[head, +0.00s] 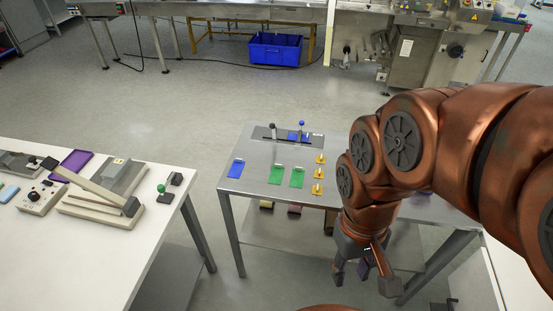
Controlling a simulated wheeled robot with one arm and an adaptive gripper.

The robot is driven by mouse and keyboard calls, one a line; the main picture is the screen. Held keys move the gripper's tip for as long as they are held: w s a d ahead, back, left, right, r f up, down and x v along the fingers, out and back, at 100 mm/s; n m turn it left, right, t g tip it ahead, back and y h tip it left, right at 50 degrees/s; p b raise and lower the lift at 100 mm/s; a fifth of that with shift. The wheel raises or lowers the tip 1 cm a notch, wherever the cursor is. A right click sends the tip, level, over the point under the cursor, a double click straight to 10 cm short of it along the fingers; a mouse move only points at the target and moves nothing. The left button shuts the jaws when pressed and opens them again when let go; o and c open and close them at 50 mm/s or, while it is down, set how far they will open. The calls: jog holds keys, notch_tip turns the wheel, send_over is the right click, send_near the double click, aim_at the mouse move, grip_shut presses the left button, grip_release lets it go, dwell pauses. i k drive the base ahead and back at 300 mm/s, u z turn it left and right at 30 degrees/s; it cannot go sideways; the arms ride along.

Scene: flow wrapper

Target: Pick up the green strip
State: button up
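Two green strips lie side by side on the small metal table (262,206), a left one (276,175) and a right one (296,178). Each has a small pale piece at its far edge. My gripper (364,279) hangs from the copper-coloured arm, with its fingers pointing down and spread apart. It looks open, and I see nothing held in it. It is to the right of the green strips and nearer to me, apart from them. My arm hides the right part of the metal table.
A blue strip (236,169) lies left of the green ones, and several yellow pieces (318,173) lie right of them. A panel with two levers (287,135) is at the table's back. A white bench (70,245) with devices stands left, across a floor gap.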

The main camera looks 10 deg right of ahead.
aim_at(275, 175)
jog(key=u, duration=0.45)
jog(key=i, duration=0.85)
jog(key=u, duration=0.65)
